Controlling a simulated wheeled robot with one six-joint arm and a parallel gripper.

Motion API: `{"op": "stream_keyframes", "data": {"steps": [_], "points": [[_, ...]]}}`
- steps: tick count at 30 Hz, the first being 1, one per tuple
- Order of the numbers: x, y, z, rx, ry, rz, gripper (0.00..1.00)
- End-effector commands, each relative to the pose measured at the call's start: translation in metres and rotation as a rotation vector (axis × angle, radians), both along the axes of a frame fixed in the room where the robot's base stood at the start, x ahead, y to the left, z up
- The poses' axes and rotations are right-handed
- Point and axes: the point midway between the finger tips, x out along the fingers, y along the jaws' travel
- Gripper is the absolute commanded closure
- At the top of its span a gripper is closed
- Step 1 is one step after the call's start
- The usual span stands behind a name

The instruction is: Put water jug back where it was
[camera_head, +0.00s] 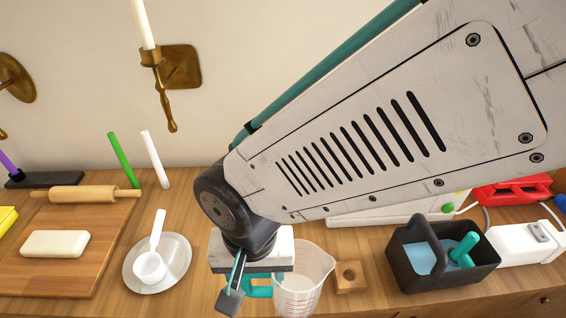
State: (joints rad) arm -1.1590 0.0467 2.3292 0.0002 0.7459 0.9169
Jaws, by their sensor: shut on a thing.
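The water jug (305,278) is a clear measuring jug with red markings and a teal handle, low in the middle of the view. It looks upright, and its bottom is cut off by the picture edge. My gripper (240,291) points down at the jug's left side and is shut on the jug at its teal handle. One finger shows; the other is largely hidden. I cannot tell whether the jug rests on the counter or hangs just above it.
A wooden block with a hole (350,278) stands just right of the jug. A dark caddy (400,262) is further right, beside a white device (525,245). On the left are a plate (178,272) with a white scoop, and a board (110,262) with a rolling pin (85,194).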

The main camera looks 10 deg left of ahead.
Motion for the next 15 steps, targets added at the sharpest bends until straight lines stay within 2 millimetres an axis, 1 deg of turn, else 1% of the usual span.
{"op": "stream_keyframes", "data": {"steps": [1,3,6,10,13,15], "points": [[0.014,0.006,-0.002,-0.002,0.001,-0.004,0.84],[0.030,0.014,-0.004,-0.001,0.001,-0.004,0.84],[0.049,0.022,-0.005,0.000,0.000,-0.003,0.84],[0.064,0.028,-0.006,0.000,0.000,-0.003,0.84],[0.067,0.030,-0.008,0.000,0.000,-0.002,0.84],[0.068,0.029,-0.013,-0.001,0.001,-0.002,0.84]]}}
